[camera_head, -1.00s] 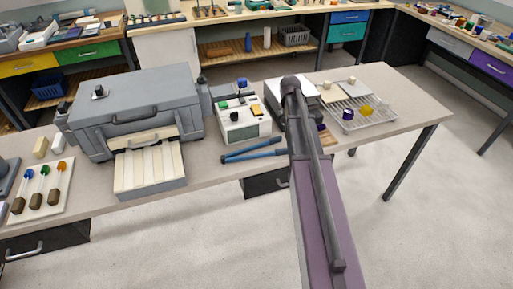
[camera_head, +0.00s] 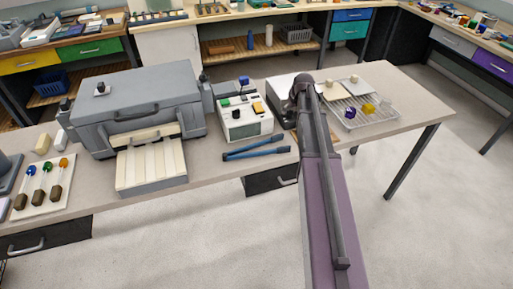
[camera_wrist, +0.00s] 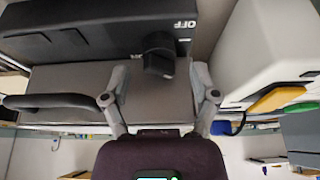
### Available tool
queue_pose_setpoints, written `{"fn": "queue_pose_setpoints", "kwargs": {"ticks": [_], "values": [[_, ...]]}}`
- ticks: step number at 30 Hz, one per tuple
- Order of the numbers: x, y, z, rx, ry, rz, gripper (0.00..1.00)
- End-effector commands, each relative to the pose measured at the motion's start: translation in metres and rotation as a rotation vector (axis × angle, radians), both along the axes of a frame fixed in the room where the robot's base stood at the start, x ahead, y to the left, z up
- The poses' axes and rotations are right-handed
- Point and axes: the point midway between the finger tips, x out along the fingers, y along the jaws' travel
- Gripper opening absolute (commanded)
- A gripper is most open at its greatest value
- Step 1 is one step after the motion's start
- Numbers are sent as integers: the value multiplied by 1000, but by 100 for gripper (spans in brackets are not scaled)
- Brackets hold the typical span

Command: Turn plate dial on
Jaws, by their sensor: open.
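The plate (camera_head: 281,84) is partly in view in the head view, its pale top just left of my arm, which hides the rest. In the wrist view its dark front panel (camera_wrist: 80,35) spans the top left, with an upside-down OFF label (camera_wrist: 186,24). The black dial (camera_wrist: 158,50) sticks out from this panel. My gripper (camera_wrist: 159,76) is open, its two fingers spread to either side of the dial's line. The dial sits just beyond the fingertips; whether they touch it is unclear. My gripper is hidden behind my arm in the head view.
A white box with coloured buttons (camera_head: 239,127) stands left of the plate, and shows close on the right in the wrist view (camera_wrist: 265,55). Blue tongs (camera_head: 255,149) lie in front of it. A wire rack (camera_head: 369,112) stands to the right. A large grey machine (camera_head: 150,105) is further left.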

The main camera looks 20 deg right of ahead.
Motion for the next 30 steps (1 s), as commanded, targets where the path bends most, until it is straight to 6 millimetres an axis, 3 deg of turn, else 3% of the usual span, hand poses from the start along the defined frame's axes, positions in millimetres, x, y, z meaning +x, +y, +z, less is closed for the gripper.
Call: {"fn": "queue_pose_setpoints", "kwargs": {"ticks": [3, 30], "values": [[-5, 0, 15, 0, 0, 0, 77], [-35, -1, 88, -1, 0, -4, 77]]}}
